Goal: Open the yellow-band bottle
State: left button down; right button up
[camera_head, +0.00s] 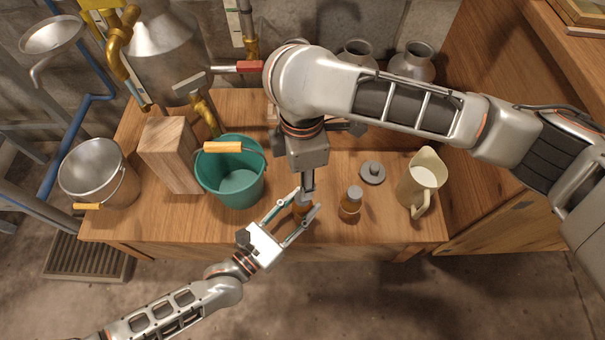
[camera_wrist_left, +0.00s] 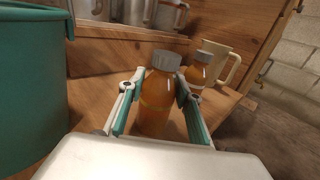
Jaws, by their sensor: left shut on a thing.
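My left gripper (camera_head: 308,200) is shut on an amber bottle (camera_wrist_left: 155,112) with a grey cap (camera_wrist_left: 166,60) and a thin yellowish band. The bottle looks upright, one finger on each side, and the cap is on it. In the head view the bottle (camera_head: 301,208) is partly hidden by the grippers. My right gripper (camera_head: 308,188) points down over this bottle. It does not show in the left wrist view, and its jaw opening is unclear. A second amber bottle (camera_head: 349,207) with a grey cap stands to the right; its band colour is unclear.
A teal bucket (camera_head: 232,185) and a wooden block (camera_head: 170,155) stand left on the bench (camera_head: 270,232). A steel bucket (camera_head: 92,175) is at the far left. A grey lid-like disc (camera_head: 372,173) and a cream jug (camera_head: 420,182) are to the right.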

aim_at(302, 208)
jog(key=m, duration=0.5)
jog(key=shift+m, duration=0.4)
jog(key=m, duration=1.9)
jog(key=shift+m, duration=0.3)
jog(key=shift+f, duration=4.05)
